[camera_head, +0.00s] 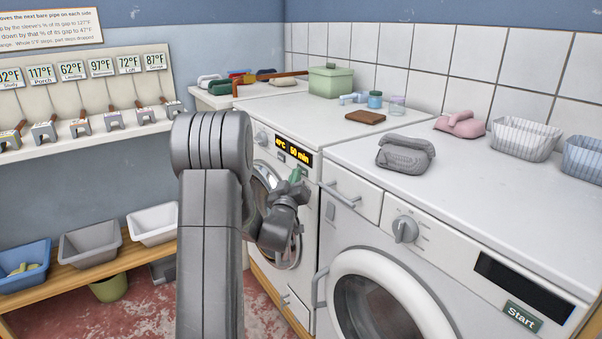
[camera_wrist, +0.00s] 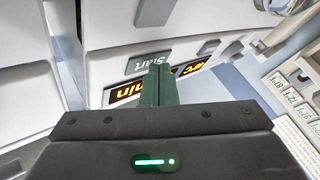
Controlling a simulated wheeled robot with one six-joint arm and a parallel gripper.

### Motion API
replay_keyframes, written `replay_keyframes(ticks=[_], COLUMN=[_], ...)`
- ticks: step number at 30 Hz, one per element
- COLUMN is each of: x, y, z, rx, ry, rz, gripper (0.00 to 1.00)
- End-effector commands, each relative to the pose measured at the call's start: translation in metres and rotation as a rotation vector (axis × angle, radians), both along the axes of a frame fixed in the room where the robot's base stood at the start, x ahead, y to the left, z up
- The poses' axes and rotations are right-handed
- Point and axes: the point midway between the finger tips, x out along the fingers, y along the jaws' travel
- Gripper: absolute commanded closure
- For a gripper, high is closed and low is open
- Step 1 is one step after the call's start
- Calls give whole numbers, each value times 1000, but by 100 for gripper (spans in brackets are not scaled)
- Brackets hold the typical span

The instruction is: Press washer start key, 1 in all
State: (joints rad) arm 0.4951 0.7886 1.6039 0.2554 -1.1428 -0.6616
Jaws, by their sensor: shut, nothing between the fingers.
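The left front-loading machine has a lit display (camera_head: 294,148) with amber text reading "50 min" and a temperature. In the wrist view a grey-green Start key (camera_wrist: 148,61) sits beside the lit display (camera_wrist: 128,92), its lettering inverted. My gripper (camera_wrist: 161,68) is shut and empty, its dark green fingers pointing at the panel and overlapping the key's edge. I cannot tell whether they touch it. In the head view my gripper (camera_head: 297,174) is just below the display, and my arm hides part of this machine. The right machine has a dark display (camera_head: 523,287) and its own Start key (camera_head: 522,316).
The left machine's round door (camera_head: 267,195) is below my gripper, and the right machine's dial (camera_head: 405,229) is to the right. Bins line a low shelf at left.

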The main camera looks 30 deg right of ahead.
Motion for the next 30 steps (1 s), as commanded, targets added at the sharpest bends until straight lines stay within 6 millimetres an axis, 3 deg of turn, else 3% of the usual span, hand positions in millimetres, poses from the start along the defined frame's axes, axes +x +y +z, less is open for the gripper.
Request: replay_keyframes(ticks=[30], x=[-2], y=[16], z=[0], rx=[0], ry=[-1], rz=[-1], gripper=[100])
